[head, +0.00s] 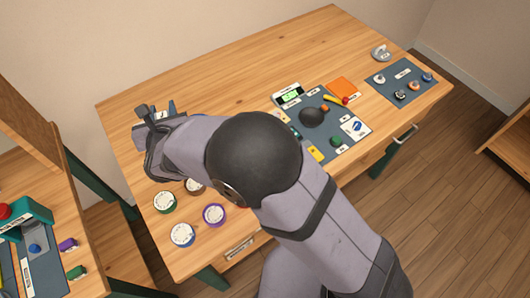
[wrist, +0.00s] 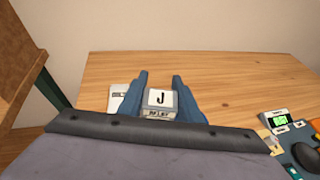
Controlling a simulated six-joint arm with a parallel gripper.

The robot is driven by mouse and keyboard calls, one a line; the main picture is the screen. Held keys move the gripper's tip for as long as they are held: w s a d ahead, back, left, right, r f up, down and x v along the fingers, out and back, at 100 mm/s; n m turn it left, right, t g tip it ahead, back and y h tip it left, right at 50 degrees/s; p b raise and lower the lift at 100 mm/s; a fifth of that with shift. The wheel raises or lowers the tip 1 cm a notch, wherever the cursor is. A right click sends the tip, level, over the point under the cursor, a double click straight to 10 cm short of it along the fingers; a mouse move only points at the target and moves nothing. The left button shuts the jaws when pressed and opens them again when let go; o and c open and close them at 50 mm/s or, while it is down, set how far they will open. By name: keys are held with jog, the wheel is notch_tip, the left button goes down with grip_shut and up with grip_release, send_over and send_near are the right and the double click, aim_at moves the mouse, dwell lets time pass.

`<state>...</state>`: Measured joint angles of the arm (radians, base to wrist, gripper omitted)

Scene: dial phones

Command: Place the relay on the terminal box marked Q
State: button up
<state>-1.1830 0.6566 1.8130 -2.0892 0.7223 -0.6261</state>
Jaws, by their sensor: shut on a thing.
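My gripper (wrist: 161,98) shows two blue fingers in the wrist view, one on each side of a small grey block, the relay (wrist: 160,99). Its white face carries a black J, with small blurred print below that looks like RELAY. My gripper is shut on it. In the head view my gripper (head: 157,112) is at the far left of the desk, and my arm largely hides what is under it. A pale box (wrist: 120,96) with a small dark label is just left of the fingers in the wrist view. I cannot read a Q in either view.
Several round white dials with coloured rims, one green (head: 165,202) and one purple (head: 214,215), lie at the desk's front left. A dark mat (head: 345,152) with phone parts and a smaller mat (head: 385,92) are at the right. The desk's back middle (head: 230,75) is clear.

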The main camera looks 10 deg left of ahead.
jog(key=d+m+h, duration=0.1)
jog(key=d, duration=0.1)
jog(key=w+d+m+h+p, duration=0.1)
jog(key=d, duration=0.2)
jog(key=w+d+m+t+h+p, duration=0.1)
jog(key=d, duration=0.2)
jog(key=shift+w+f, duration=0.15)
jog(key=shift+f, duration=0.2)
jog(key=s+d+r+m+g+h, duration=0.1)
jog(key=s+d+m+g+h, duration=0.1)
jog(key=d+m+h, duration=0.75)
jog(key=s+d+r+m+g+h, duration=0.1)
jog(key=s+d+m+h, duration=0.2)
jog(key=d, duration=1.1)
jog(key=shift+n+h, duration=0.25)
jog(key=shift+n, duration=0.1)
jog(key=shift+w+a+f+p, duration=0.1)
jog(key=shift+f+p, duration=0.6)
jog(key=shift+f, duration=1.95)
jog(key=shift+w+f+p, duration=0.1)
jog(key=shift+f+p, duration=0.55)
jog(key=shift+f, duration=1.95)
jog(key=shift+f, duration=0.15)
jog(key=o, duration=1.1)
